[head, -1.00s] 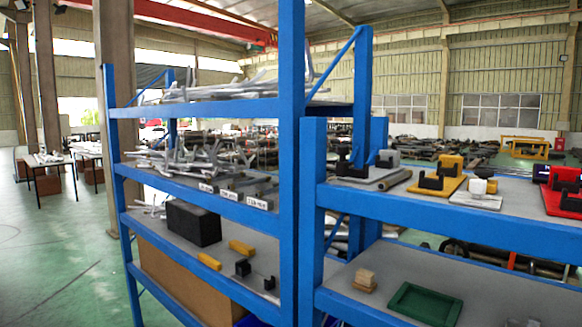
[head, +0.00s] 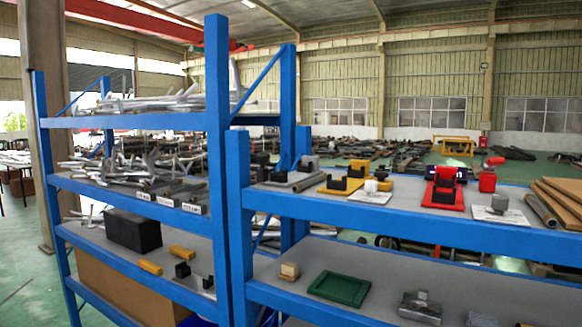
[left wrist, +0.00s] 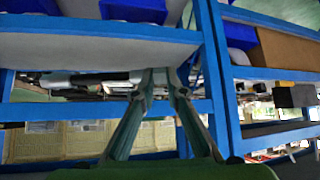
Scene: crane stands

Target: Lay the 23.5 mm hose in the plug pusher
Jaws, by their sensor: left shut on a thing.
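My left gripper (left wrist: 160,82) shows in the left wrist view, its two green fingers drawn together at the tips. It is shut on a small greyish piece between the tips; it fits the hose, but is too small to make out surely. In the head view a red fixture (head: 443,193) with a black cradle stands on the upper right shelf. A yellow fixture (head: 345,184) with black blocks and a grey one with black blocks stand to its left. I cannot tell by sight which is the plug pusher. Neither gripper shows in the head view.
The blue right rack (head: 400,212) has a green tray (head: 338,288) and a wooden block (head: 289,271) on its lower shelf. Grey tubes (head: 541,210) lie right of the red fixture.

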